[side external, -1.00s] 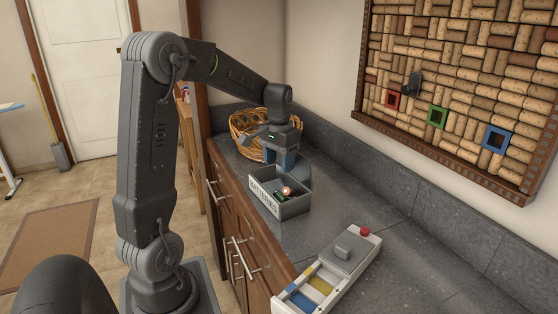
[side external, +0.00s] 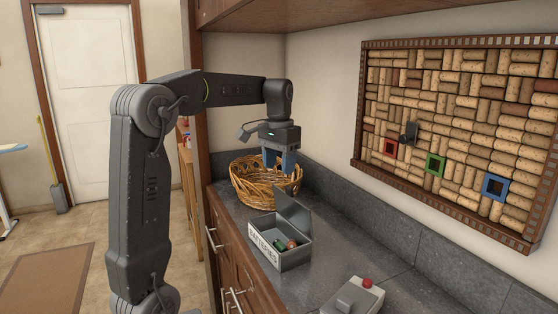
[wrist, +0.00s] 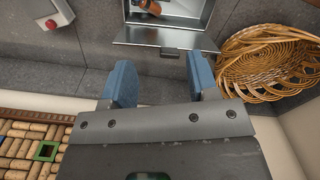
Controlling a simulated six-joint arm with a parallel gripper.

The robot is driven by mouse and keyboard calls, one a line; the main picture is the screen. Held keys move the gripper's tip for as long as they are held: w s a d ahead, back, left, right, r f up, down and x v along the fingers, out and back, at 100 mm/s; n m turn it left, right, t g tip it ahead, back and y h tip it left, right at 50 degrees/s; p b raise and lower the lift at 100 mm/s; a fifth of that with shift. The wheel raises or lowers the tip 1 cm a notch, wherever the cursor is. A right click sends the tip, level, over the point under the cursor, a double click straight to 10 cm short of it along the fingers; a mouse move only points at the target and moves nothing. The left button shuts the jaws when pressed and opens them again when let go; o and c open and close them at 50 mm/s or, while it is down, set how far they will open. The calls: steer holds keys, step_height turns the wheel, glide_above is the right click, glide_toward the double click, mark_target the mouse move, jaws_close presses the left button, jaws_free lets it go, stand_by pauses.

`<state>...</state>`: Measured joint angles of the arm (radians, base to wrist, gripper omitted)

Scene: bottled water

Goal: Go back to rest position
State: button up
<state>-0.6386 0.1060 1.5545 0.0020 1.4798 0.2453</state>
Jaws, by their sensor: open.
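My gripper (side external: 281,166) hangs above the counter, over the near edge of the wicker basket and behind the batteries box. Its blue fingers are apart with nothing between them; they also show in the wrist view (wrist: 160,85). My arm is raised, with the forearm about level.
The grey batteries box (side external: 262,246) stands on the counter (side external: 320,262) with its lid up and batteries (side external: 285,244) inside. A wicker basket (side external: 245,190) is behind it. A grey device with a red button (side external: 352,297) is in front. A cork board (side external: 450,120) hangs at right.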

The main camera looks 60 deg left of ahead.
steer(key=shift+r, duration=0.35)
steer(key=s+d+f+m+t, duration=0.15)
steer(key=s+d, duration=0.25)
steer(key=d, duration=1)
steer(key=s+d+f+m+t, duration=0.3)
steer(key=s+d+f, duration=0.3)
steer(key=s+d, duration=0.3)
steer(key=shift+s+d+f+t, duration=0.15)
steer(key=shift+s+d+t, duration=0.05)
steer(key=shift+d+t, duration=0.3)
